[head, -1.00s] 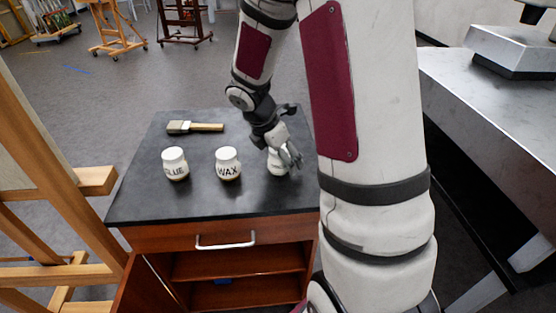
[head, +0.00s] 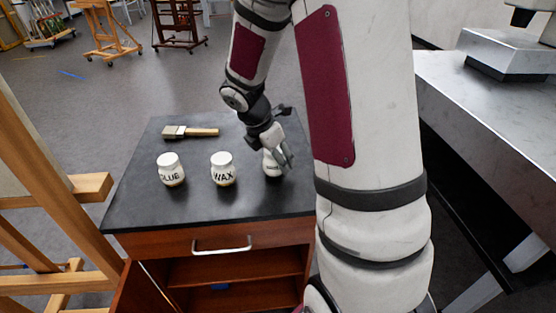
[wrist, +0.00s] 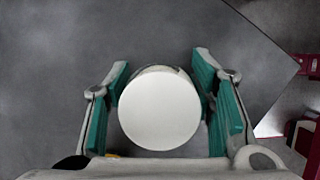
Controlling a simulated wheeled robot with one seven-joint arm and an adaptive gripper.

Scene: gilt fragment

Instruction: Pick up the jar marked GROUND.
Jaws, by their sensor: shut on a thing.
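My gripper (head: 279,158) is shut on a white jar (head: 271,168) at the right of the black cabinet top (head: 250,203). In the wrist view the jar's round white lid (wrist: 159,110) lies between the teal finger pads of my gripper (wrist: 162,74). The label on this jar is mostly hidden by the fingers and too small to read. A jar marked WAX (head: 222,170) stands to its left. A jar partly reading GLUE (head: 171,170) stands farther left. I cannot tell clearly whether the held jar is off the surface.
A flat brush (head: 190,132) lies at the back of the cabinet top. A wooden easel (head: 60,180) stands close on the left. A grey metal table (head: 480,110) is on the right. The cabinet's front left surface is clear.

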